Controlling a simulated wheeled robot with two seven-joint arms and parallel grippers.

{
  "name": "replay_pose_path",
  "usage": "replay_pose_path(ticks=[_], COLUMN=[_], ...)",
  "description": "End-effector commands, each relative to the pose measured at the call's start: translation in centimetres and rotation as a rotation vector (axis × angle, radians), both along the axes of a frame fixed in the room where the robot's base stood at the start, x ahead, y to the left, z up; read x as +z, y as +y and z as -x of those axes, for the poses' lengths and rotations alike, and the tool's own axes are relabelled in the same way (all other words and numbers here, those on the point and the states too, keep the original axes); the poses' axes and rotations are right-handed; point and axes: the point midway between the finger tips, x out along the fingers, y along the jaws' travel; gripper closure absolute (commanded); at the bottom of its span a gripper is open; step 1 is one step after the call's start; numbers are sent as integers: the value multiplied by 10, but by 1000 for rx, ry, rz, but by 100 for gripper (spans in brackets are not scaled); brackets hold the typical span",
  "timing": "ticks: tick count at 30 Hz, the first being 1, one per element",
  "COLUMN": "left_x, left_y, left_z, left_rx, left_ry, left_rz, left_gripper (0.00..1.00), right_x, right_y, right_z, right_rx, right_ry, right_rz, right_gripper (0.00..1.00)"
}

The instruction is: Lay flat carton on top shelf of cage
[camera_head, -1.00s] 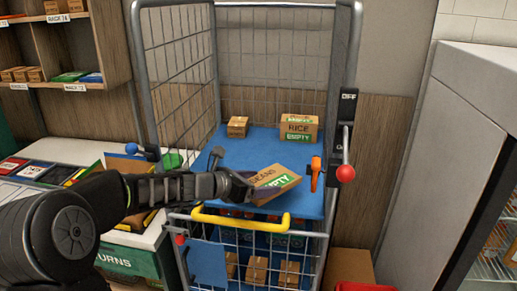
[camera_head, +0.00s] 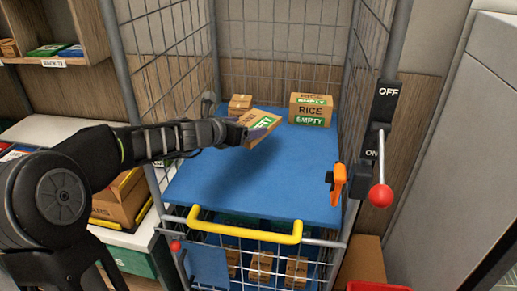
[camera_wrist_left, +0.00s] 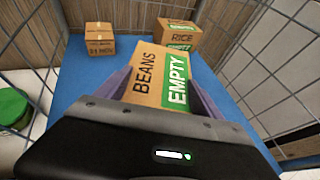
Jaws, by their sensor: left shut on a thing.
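A flat brown carton (camera_head: 262,128) with a green EMPTY band is held by my left gripper (camera_head: 240,131), above the blue top shelf (camera_head: 240,195) of the wire cage (camera_head: 166,70). In the left wrist view the carton (camera_wrist_left: 160,82) reads BEANS and EMPTY, and the purple fingers of my left gripper (camera_wrist_left: 160,98) are shut on its two sides. The carton is tilted in the head view, with a shadow on the shelf beneath it. My right gripper is not in view.
A RICE EMPTY box (camera_head: 310,110) and a small brown box (camera_head: 240,105) stand at the shelf's back. A yellow handle (camera_head: 245,225), an orange latch (camera_head: 337,184) and a red-knobbed lever (camera_head: 381,194) line the front and right. The shelf's front half is clear.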

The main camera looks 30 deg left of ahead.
Motion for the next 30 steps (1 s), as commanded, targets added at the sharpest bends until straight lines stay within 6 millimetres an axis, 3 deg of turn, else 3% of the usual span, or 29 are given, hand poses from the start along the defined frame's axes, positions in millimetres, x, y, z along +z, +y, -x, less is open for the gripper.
replay_pose_path(ticks=[9,21,30], left_x=[-52,-59,-94], left_y=[0,0,0], left_z=[0,0,0], left_rx=[1,0,0], left_ry=[2,0,2], left_rz=[2,0,2], left_gripper=[71,71,71], right_x=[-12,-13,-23], right_y=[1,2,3], right_z=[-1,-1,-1], right_rx=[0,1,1], right_ry=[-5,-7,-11], right_rz=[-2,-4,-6], right_gripper=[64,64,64])
